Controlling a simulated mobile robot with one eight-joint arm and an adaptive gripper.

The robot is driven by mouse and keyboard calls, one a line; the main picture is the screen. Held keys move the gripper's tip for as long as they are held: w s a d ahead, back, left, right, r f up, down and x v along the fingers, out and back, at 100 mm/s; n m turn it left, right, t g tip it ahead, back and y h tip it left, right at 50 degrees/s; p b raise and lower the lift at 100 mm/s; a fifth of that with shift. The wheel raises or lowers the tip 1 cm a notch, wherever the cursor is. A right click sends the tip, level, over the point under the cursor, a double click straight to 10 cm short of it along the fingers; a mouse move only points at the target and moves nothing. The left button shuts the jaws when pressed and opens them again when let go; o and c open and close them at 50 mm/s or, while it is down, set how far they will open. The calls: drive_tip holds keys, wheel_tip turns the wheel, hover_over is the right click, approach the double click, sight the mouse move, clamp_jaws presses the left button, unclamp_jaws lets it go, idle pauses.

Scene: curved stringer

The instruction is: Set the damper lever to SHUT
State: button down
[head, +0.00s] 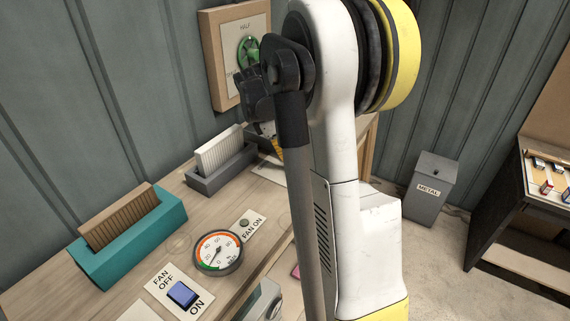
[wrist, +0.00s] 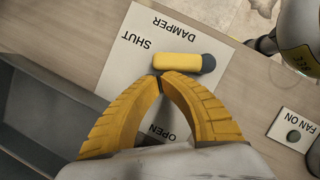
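The damper plate (wrist: 115,65) is a white card on the bench, marked DAMPER, SHUT and OPEN, all upside down in the wrist view. The lever (wrist: 180,62) has a yellow grip with a dark grey end on the right. It lies roughly sideways in the picture, nearer the word SHUT than OPEN. My gripper (wrist: 159,78) has its yellow fingers curved together, tips meeting just below the left end of the grip. Nothing shows between them; I cannot tell whether they touch the lever. In the head view my arm hides the lever and most of the gripper.
A grey tray (head: 222,175) with white panels stands beside the plate. A teal holder (head: 130,240), a dial gauge (head: 218,252), a FAN ON lamp card (head: 250,228) and a blue fan switch (head: 182,293) are on the bench. A board with a green wheel (head: 247,52) hangs behind.

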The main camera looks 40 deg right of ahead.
drive_tip(key=shift+s+d+b, duration=0.55)
drive_tip(key=shift+s+d, duration=0.05)
drive_tip(key=shift+d, duration=0.25)
drive_tip(key=shift+s+d, duration=0.1)
